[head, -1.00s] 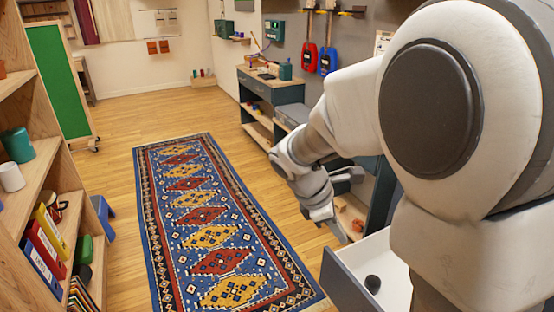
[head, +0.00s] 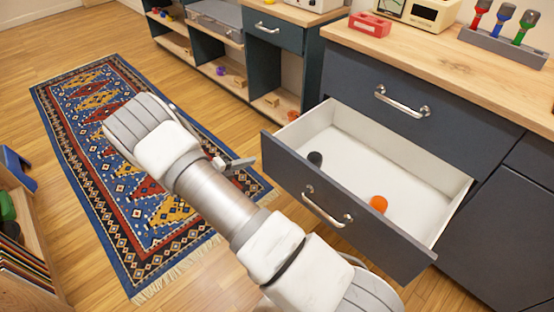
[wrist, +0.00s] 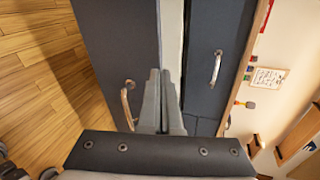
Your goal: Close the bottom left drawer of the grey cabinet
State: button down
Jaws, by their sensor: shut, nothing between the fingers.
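The open drawer (head: 345,208) of the dark grey-blue cabinet is pulled well out, below a closed drawer, with a metal bar handle on its front. Its white inside holds a black item (head: 315,158) and an orange item (head: 378,204). My gripper (head: 240,164) is shut and empty, just outside the drawer front near its far left end. In the wrist view, my shut fingers (wrist: 161,85) point toward the drawer, whose front (wrist: 115,45) and handle show beside them. I cannot tell whether they touch it.
The closed upper drawer (head: 375,92) has a similar handle. A wooden countertop (head: 440,55) carries a red box, a meter and a tool rack. Open shelving (head: 232,75) stands farther back. A patterned rug (head: 110,190) covers the floor left of the drawer, with free room around it.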

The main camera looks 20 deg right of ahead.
notch_tip(320, 180, down, 3)
jog(key=n+t, duration=0.1)
jog(key=n, duration=0.1)
jog(key=b, duration=0.4)
send_near(284, 150)
jog(key=x, duration=0.5)
jog(key=shift+d+f, duration=0.2)
jog(key=shift+f, duration=0.15)
jog(key=shift+w+d+r, duration=0.1)
jog(key=shift+w+d, duration=0.15)
jog(key=shift+d, duration=0.2)
